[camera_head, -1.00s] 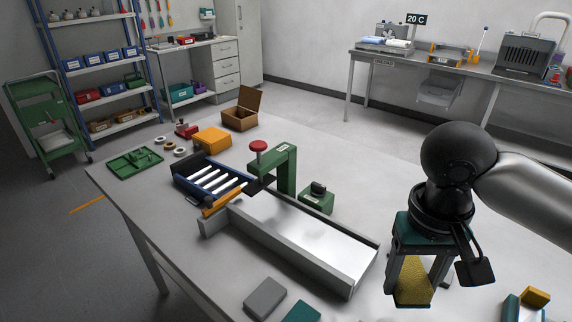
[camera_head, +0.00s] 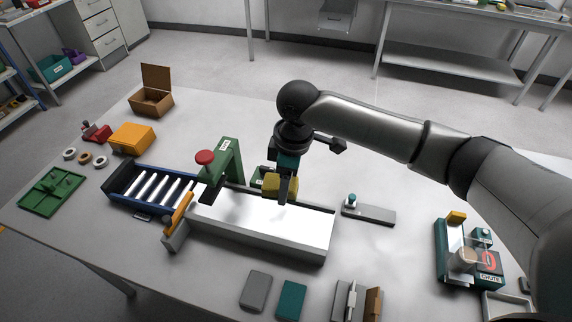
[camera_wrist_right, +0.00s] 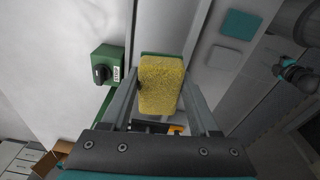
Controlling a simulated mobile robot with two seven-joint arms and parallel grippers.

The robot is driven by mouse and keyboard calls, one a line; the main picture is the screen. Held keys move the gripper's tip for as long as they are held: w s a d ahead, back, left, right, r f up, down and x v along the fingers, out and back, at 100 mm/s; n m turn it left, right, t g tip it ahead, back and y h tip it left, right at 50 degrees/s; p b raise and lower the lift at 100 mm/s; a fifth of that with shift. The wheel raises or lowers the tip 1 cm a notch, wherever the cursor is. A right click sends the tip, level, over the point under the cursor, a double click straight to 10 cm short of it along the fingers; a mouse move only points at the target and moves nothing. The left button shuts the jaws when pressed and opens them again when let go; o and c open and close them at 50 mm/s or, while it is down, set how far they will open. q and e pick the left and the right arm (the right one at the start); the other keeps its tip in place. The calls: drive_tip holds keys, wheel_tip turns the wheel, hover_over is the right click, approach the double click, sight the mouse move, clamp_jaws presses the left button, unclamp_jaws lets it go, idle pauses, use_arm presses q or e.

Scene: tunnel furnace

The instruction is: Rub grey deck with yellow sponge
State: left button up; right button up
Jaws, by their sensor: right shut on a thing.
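My right gripper (camera_head: 285,186) is shut on the yellow sponge (camera_head: 279,184) and holds it over the right half of the grey deck (camera_head: 304,231). The deck is a long, shiny bed with raised side walls and faint dark smudges to the left of the sponge. I cannot tell whether the sponge touches the deck. In the right wrist view the sponge (camera_wrist_right: 161,85) sits between the fingers, with the pale deck (camera_wrist_right: 162,28) behind it. My left gripper is not in view.
A green arch with a red knob (camera_head: 205,157) stands over the deck's left end, beside a blue roller frame (camera_head: 122,181). A green switch box (camera_wrist_right: 108,64) is close to the sponge. Grey (camera_head: 256,290) and teal (camera_head: 290,299) blocks lie in front; a teal-based station (camera_head: 440,250) stands right.

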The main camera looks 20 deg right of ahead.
drive_tip(key=n+p, duration=0.1)
drive_tip(key=w+n+p, duration=0.1)
drive_tip(key=shift+d+f+n, duration=0.15)
drive_tip(key=shift+f+n, duration=0.05)
drive_tip(key=shift+n, duration=0.2)
drive_tip(key=shift+w+d+f+n, duration=0.1)
drive_tip(key=shift+f+n, duration=0.15)
drive_tip(key=shift+n, duration=0.05)
drive_tip(key=shift+f+b, duration=0.7)
drive_tip(key=shift+b, duration=0.05)
wheel_tip(320, 180, down, 4)
drive_tip(key=b, duration=0.4)
drive_tip(key=shift+r, duration=0.2)
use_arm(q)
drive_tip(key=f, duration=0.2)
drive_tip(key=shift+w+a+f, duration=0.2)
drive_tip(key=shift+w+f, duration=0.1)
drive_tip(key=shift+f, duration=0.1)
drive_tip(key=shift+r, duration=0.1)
